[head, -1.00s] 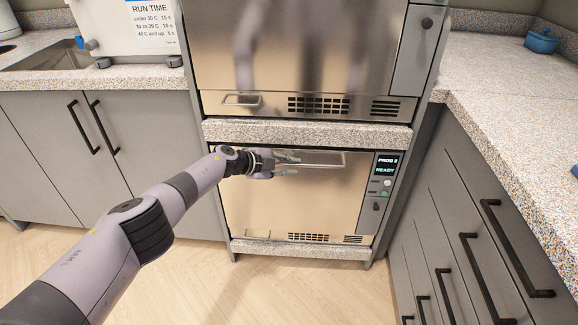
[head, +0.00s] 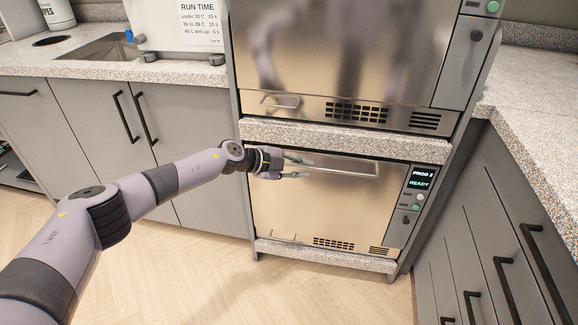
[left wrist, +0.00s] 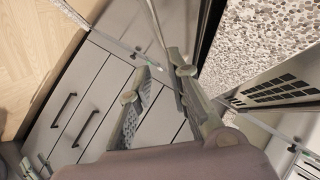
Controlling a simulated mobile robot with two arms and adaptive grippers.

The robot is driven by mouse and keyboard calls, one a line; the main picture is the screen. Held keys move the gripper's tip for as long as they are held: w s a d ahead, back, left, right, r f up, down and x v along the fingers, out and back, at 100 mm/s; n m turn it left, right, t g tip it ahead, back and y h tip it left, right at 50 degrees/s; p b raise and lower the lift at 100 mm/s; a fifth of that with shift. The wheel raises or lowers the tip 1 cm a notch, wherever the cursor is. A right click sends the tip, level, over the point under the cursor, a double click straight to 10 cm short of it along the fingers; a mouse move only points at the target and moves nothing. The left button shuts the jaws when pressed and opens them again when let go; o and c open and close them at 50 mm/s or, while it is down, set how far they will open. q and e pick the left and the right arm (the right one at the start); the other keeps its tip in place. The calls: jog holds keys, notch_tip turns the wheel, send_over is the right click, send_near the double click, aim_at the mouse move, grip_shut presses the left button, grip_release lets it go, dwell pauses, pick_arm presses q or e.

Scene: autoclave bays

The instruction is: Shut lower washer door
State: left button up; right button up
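The lower washer door (head: 320,208) is a shiny steel panel under a speckled ledge. It stands upright and looks flush or nearly flush with its frame; a small gap cannot be ruled out. Its long bar handle (head: 345,169) runs along the top. My left gripper (head: 302,166) is in front of the door's upper left part, at the handle's left end, with its fingers spread apart. Whether it touches the handle or door cannot be told. In the left wrist view the gripper's two fingers (left wrist: 160,98) are also apart, with nothing clearly gripped. My right gripper is not in view.
A control panel (head: 419,191) reading PROG 2 and READY is right of the door. The upper washer (head: 335,55) sits above the ledge (head: 345,138). Grey cabinets with black handles (head: 126,117) flank it. The floor (head: 230,275) in front is clear.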

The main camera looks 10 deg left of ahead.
pick_arm(q)
jog(key=v, duration=0.4)
jog(key=shift+a, duration=0.1)
dwell(0.3)
